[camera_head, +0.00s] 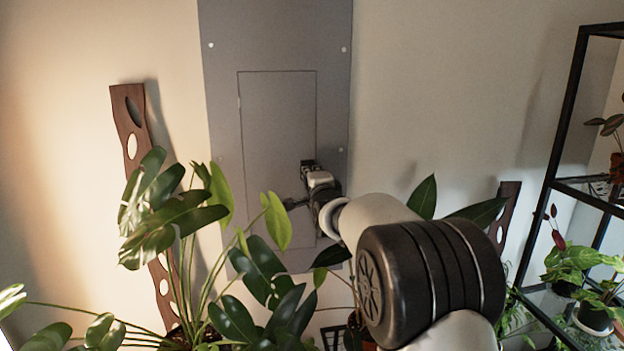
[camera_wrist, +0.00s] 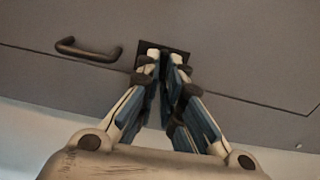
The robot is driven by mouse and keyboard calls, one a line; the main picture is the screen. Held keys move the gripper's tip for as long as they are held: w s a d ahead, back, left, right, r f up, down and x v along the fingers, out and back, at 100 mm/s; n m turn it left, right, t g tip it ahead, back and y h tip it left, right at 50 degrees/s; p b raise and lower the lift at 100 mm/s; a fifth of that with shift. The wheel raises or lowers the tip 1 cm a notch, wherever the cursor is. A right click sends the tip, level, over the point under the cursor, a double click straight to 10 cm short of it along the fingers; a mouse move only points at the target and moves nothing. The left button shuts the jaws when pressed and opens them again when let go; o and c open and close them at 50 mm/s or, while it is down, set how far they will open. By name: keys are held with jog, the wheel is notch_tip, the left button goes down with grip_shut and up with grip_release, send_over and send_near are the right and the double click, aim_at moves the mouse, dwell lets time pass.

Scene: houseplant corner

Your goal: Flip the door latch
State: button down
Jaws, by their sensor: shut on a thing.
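The door (camera_head: 278,130) is a flat grey panel set in a taller grey wall cabinet, and it looks closed. In the wrist view the latch (camera_wrist: 143,48) shows as a small dark square plate on the grey surface. My gripper (camera_wrist: 166,55) has its two fingertips drawn together over this plate, shut on the latch. The gripped part is hidden between the fingertips. A dark bar handle (camera_wrist: 90,51) lies left of the latch in the wrist view, apart from my fingers. In the head view my gripper (camera_head: 309,168) is at the door's right edge.
A large leafy plant (camera_head: 180,215) stands in front of the cabinet at lower left, its leaves close to my arm. A black shelf (camera_head: 565,110) with potted plants is at the right. Bare wall (camera_head: 440,90) lies between the cabinet and shelf.

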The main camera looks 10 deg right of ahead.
jog(key=shift+m, duration=0.3)
jog(key=c, duration=1.7)
grip_release()
jog(key=s, duration=1.2)
